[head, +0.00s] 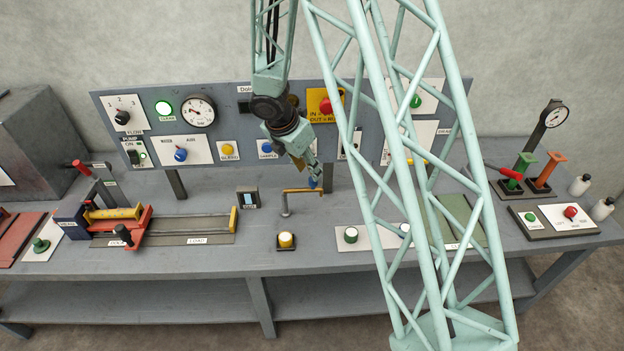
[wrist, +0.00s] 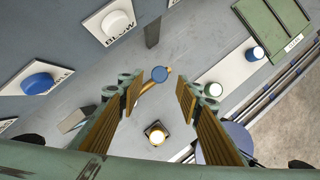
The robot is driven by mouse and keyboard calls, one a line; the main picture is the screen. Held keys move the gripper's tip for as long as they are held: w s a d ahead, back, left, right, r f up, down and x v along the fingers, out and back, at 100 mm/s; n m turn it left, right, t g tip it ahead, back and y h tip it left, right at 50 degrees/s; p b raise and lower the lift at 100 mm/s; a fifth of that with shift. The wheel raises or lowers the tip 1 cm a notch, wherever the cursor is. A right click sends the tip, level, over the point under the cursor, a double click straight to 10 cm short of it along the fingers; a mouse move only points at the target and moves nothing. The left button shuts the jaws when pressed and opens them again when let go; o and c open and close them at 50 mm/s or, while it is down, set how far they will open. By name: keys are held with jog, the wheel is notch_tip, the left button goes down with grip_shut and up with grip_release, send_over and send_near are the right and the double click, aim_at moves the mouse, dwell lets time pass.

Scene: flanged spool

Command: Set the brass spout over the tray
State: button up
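The brass spout (head: 300,191) is a thin horizontal tube on a short grey post, near the middle of the bench. My gripper (head: 314,178) is just above the spout's right end, pointing down. A flat green panel (head: 462,216) to the right, partly behind my lattice, may be the tray; I cannot tell for sure.
A yellow button (head: 286,240) stands in front of the spout, and a green button (head: 351,235) to its right. A small display (head: 248,200) is left of it. The upright control panel (head: 228,125) stands close behind. A red slide fixture (head: 120,222) is at left.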

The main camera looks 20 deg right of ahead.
jog(key=shift+b+x, duration=0.45)
jog(key=shift+x, duration=2.45)
grip_shut()
